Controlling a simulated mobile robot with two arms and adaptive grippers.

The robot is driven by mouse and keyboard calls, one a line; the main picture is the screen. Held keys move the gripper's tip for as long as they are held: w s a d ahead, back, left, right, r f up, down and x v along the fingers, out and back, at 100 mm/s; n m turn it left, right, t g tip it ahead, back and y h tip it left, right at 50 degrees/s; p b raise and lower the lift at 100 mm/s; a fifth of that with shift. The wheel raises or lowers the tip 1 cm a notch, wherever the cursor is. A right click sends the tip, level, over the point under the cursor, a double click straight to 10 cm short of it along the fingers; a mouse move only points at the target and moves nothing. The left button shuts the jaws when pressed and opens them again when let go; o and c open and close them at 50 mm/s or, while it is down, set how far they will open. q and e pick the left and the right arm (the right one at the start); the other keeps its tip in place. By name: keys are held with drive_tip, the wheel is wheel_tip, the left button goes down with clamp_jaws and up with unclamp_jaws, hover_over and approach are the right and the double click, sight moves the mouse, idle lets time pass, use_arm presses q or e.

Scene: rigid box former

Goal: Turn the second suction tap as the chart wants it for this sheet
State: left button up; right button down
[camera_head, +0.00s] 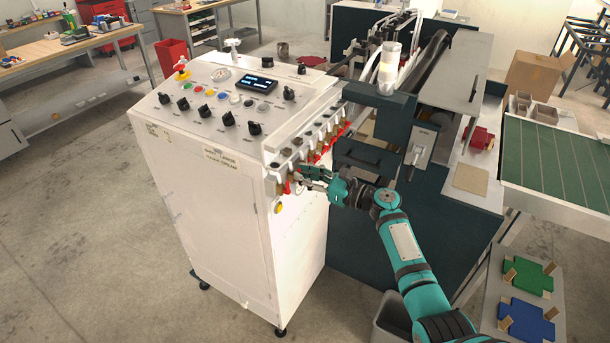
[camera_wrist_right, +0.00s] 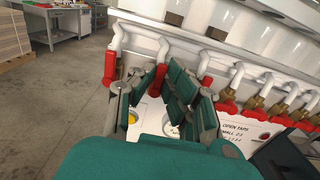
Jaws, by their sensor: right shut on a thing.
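A row of suction taps with red handles and brass bodies (camera_wrist_right: 257,101) runs along a white manifold on the side of the white cabinet. In the right wrist view the end tap's red handle (camera_wrist_right: 109,67) hangs down, left of my fingers. My right gripper (camera_head: 308,178) is at the near end of the row, its fingers (camera_wrist_right: 165,98) closed around the second tap under its white pipe (camera_wrist_right: 162,48); the fingers hide most of that tap. A chart (camera_wrist_right: 242,134) below the row reads "OPEN TAPS" and "SMALL 2 3"; its lower lines are unclear. My left gripper is out of view.
The cabinet top (camera_head: 205,100) carries knobs, buttons and a display. A dark machine frame (camera_head: 390,120) stands close right of the taps. Green (camera_head: 528,275) and blue (camera_head: 527,320) cross-shaped pieces lie at lower right. The floor left of the cabinet is clear.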

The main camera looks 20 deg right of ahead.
drive_tip(key=c, duration=1.4)
unclamp_jaws()
drive_tip(key=shift+d, duration=0.1)
drive_tip(key=v, duration=1.2)
